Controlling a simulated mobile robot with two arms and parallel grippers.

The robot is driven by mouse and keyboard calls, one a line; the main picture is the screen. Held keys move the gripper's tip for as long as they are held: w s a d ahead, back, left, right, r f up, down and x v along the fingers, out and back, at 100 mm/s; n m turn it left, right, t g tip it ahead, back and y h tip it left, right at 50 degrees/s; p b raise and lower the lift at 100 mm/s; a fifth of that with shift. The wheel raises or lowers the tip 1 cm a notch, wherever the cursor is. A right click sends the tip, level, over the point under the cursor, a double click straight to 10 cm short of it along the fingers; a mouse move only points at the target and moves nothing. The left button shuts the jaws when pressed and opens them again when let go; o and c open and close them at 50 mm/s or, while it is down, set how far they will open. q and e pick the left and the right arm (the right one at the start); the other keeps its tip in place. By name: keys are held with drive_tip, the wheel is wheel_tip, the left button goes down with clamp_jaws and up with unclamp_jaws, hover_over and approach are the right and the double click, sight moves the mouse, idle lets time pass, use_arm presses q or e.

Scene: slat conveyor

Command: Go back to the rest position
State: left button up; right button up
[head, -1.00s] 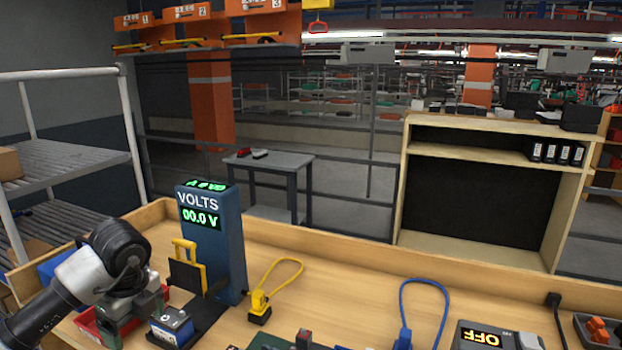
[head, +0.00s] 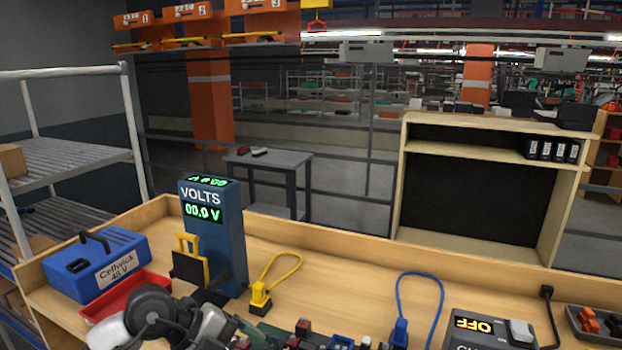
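My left arm comes in at the bottom left, and its dark wrist and the gripper body (head: 190,322) are low over the near part of the bench. The fingertips cannot be made out, so I cannot tell whether this gripper is open or holds anything. My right gripper is not in view.

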use_arm(q)
drive_tip(key=s+d+r+h, duration=0.3)
drive_tip(key=d+r+h, duration=0.1)
drive_tip(key=d+h, duration=0.2)
wheel_tip(320, 180, up, 5)
drive_tip(key=a+n+t+h, duration=0.1)
drive_tip(key=n+t+h, duration=0.3)
drive_tip(key=n+t, duration=0.5)
drive_tip(key=s+a+f+n+t+y, duration=0.2)
drive_tip(key=a+f+n+t+y, duration=0.4)
drive_tip(key=a+f+n+y, duration=1)
drive_tip(key=s+d+f+n+g+y, duration=0.1)
drive_tip(key=s+f+g, duration=0.5)
drive_tip(key=s, duration=0.4)
drive_tip(key=s+d+f+n+g+y, duration=0.15)
drive_tip(key=s+f+g, duration=0.25)
drive_tip(key=s+g, duration=0.4)
wheel_tip(320, 180, down, 24)
drive_tip(key=s+f+m, duration=0.1)
drive_tip(key=s+a+f+g, duration=0.1)
drive_tip(key=s+a+f, duration=0.2)
drive_tip(key=s+f, duration=1.4)
drive_tip(key=shift+f, duration=0.15)
